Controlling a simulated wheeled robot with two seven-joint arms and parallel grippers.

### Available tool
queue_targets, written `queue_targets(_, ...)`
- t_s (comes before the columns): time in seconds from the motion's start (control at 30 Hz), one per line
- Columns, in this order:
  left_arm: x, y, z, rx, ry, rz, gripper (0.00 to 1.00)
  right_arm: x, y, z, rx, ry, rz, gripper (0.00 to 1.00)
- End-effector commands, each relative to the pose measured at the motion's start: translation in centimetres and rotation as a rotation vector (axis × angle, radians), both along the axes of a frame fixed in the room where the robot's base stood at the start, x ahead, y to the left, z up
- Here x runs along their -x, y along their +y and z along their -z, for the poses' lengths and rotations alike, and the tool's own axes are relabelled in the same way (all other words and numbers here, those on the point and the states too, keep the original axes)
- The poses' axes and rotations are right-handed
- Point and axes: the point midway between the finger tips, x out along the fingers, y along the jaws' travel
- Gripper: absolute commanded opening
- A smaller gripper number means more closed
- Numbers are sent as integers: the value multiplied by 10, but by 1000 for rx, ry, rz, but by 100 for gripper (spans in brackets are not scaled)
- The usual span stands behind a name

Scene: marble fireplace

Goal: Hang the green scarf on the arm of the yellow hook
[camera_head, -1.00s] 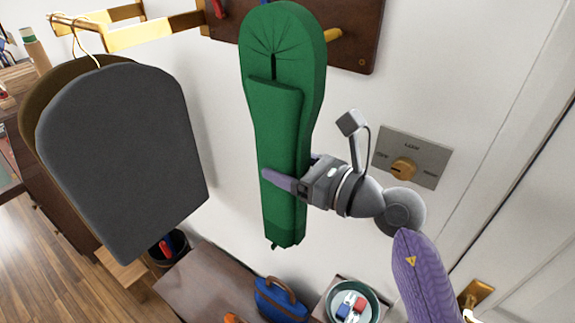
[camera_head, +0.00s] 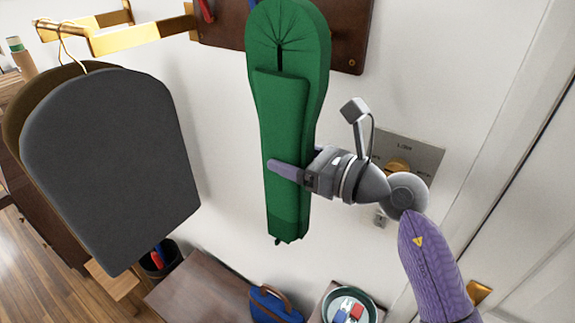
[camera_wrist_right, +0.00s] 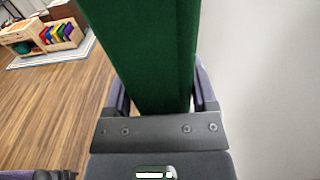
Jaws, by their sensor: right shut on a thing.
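The green scarf (camera_head: 283,105) is a long folded piece with a looped top, held upright in front of the wooden hook board (camera_head: 345,40) on the wall. My right gripper (camera_head: 285,171) is shut on its lower part, with one purple finger across the front. In the right wrist view the scarf (camera_wrist_right: 145,55) stands between the two fingers. The scarf covers the middle of the board, and the yellow hook cannot be made out behind it. A red hook (camera_head: 206,9) shows at the board's left. My left gripper is not in view.
Dark grey padded shapes (camera_head: 110,165) hang from a gold rail (camera_head: 140,36) at the left. Below are a brown bench (camera_head: 205,290), a blue bag (camera_head: 272,306) and a dish (camera_head: 372,300) with small items. A dial plate (camera_head: 425,158) is on the wall at right.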

Motion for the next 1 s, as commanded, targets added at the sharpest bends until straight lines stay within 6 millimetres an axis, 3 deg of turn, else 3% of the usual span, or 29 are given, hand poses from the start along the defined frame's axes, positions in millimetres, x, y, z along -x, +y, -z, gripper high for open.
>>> queue_targets(0.53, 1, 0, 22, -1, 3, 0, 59, -25, -18, 1, -1, -1, 0, 5)
queue_targets(1.0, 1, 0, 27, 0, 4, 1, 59, -30, -22, 1, 0, -1, 1, 5)
